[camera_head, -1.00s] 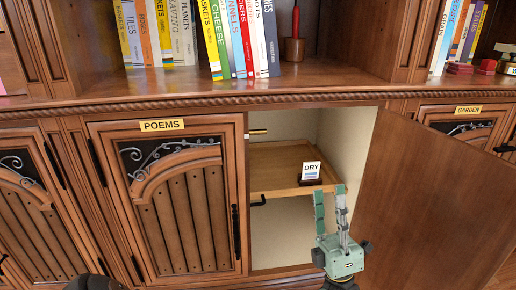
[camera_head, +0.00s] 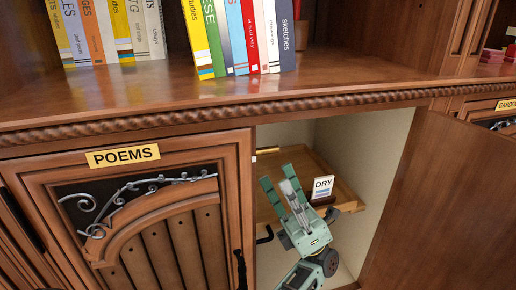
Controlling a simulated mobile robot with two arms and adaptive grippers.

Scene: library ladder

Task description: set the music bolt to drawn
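A small brass piece (camera_head: 268,150), which looks like the bolt, shows at the upper left inside the open compartment right of the POEMS door. It is small, and I cannot tell its position; no MUSIC label is visible. The compartment's wooden door (camera_head: 440,210) is swung open to the right.
The POEMS door (camera_head: 150,215) is closed at the left, with a black handle (camera_head: 240,268). Books (camera_head: 235,35) stand on the ledge above.

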